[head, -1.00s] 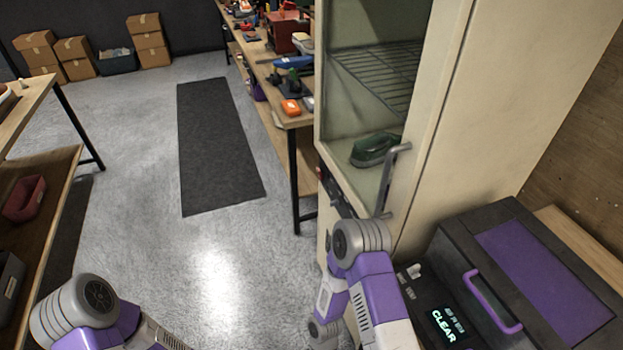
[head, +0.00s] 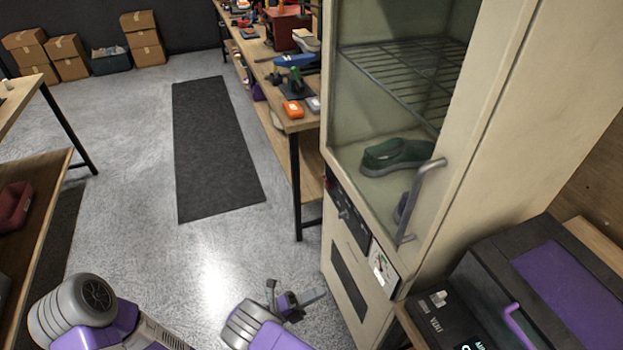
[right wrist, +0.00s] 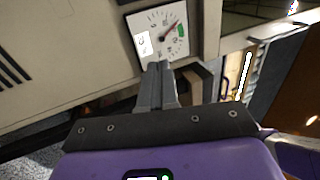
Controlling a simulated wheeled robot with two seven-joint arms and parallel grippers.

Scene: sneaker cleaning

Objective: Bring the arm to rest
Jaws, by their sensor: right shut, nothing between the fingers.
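My right gripper (head: 297,302) shows at the bottom middle of the head view, low in front of the cream cabinet and apart from its door. In the right wrist view its fingers (right wrist: 160,75) are together and empty, with the cabinet's dial gauge (right wrist: 159,35) behind them. My left arm shows at the bottom left of the head view; its gripper is out of the frame.
The cream cabinet (head: 523,75) has a glass door with a handle (head: 421,196). A green shoe (head: 398,154) lies inside below a wire shelf (head: 405,85). A black and purple machine (head: 570,290) stands at right. The floor with a dark mat (head: 215,150) is clear.

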